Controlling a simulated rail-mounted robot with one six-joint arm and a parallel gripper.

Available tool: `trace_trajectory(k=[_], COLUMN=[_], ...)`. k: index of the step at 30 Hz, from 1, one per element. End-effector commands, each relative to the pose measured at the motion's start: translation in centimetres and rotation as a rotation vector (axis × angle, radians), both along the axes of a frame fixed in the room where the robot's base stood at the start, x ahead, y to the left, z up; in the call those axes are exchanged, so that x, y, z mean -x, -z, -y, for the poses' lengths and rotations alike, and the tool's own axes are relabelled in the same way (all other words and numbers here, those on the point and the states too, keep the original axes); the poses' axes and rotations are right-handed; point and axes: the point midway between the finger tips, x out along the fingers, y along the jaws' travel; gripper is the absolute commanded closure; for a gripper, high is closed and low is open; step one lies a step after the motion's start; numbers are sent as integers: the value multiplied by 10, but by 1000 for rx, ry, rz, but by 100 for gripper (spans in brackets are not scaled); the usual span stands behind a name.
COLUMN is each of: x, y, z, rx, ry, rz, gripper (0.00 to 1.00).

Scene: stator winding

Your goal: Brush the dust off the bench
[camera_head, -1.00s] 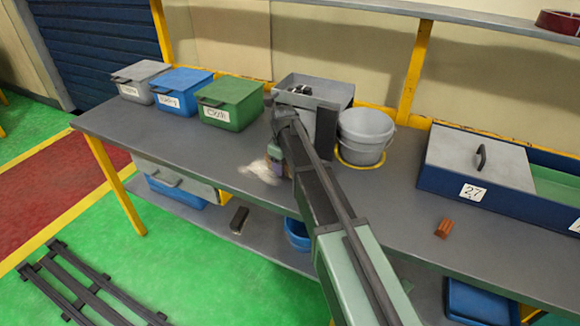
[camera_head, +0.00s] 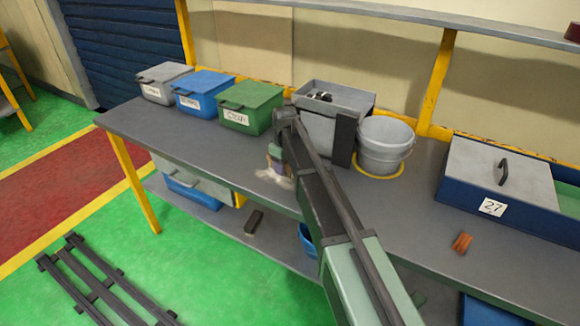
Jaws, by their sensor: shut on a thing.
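A pale patch of dust (camera_head: 273,176) lies near the front edge of the grey bench (camera_head: 225,147), just left of my arm. My gripper (camera_head: 277,152) is over the bench beside the dust, mostly hidden behind my arm. It is shut on a brush (camera_head: 275,164), of which only a small purplish and tan part shows, at or just above the dust. I cannot tell whether the bristles touch the bench.
Lidded grey (camera_head: 164,83), blue (camera_head: 201,94) and green (camera_head: 251,107) boxes stand at the back left. A grey bin (camera_head: 335,103) and a bucket (camera_head: 384,146) stand behind my arm. A blue case (camera_head: 498,190) and a brown block (camera_head: 462,243) are at right.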

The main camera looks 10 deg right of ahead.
Motion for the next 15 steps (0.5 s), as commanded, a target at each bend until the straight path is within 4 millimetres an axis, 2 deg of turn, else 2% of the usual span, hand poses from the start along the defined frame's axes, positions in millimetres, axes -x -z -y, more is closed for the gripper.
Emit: trace_trajectory(k=[4,11,15], x=[-12,-14,-22], y=[-1,-1,0], z=[-14,-17,-26], rx=[0,0,0], ry=[-2,-1,-1], rz=[0,0,0], gripper=[66,66,66])
